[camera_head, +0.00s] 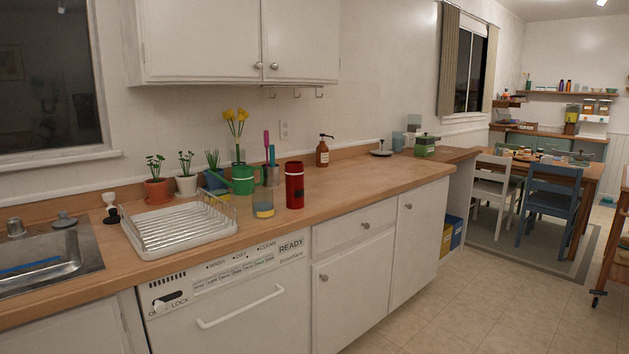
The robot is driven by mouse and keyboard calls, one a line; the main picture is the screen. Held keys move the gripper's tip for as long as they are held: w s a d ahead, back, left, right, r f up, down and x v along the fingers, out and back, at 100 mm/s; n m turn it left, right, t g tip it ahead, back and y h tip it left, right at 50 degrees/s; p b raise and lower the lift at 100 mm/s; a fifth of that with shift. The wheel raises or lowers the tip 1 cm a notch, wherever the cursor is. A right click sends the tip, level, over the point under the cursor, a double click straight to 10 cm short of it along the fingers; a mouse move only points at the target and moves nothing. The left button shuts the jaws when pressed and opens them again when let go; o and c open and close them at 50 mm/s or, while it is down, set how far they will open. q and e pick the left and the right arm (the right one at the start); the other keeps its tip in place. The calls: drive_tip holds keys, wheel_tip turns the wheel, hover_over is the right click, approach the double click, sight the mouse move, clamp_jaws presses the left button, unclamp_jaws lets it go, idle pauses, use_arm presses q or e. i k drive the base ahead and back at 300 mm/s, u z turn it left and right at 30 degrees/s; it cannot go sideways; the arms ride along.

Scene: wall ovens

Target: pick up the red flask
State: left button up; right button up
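The red flask (294,186) stands upright on the wooden countertop (340,190), near the front edge above the dishwasher. It is a red cylinder with a dark top and a small pale mark on its side. Neither of my grippers shows in the head view.
A white dish rack (178,227), a green watering can (241,180) and potted plants (157,190) are left of the flask. A brown pump bottle (322,152) stands behind right. The counter right of the flask is clear. Upper cabinets (235,40) overhang the back.

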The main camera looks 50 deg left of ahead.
sight(294, 176)
drive_tip(key=u, duration=0.7)
drive_tip(key=i, duration=1.4)
drive_tip(key=u, duration=1.3)
